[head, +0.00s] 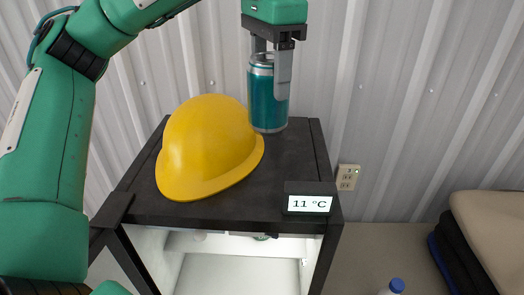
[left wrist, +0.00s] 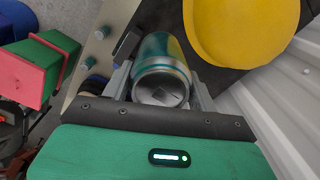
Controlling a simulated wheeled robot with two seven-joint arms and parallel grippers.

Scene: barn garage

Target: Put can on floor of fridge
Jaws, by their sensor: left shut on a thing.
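A teal can (head: 268,95) stands upright at the back right of the fridge's dark top. My left gripper (head: 272,72) comes down from above and is shut on the can near its upper part. In the left wrist view the can (left wrist: 162,70) sits between the two fingers (left wrist: 160,88). The fridge (head: 240,210) has a black top and a small display reading 11 °C (head: 308,204). Its front shows a lit white interior (head: 240,272) below the top; its floor is only partly in view or hidden. My right gripper is not in view.
A yellow hard hat (head: 207,148) sits on the fridge top just left of the can. A corrugated wall (head: 410,110) with an outlet (head: 347,177) is behind. A blue-capped bottle (head: 396,286) and a cushioned seat (head: 495,225) are at the right.

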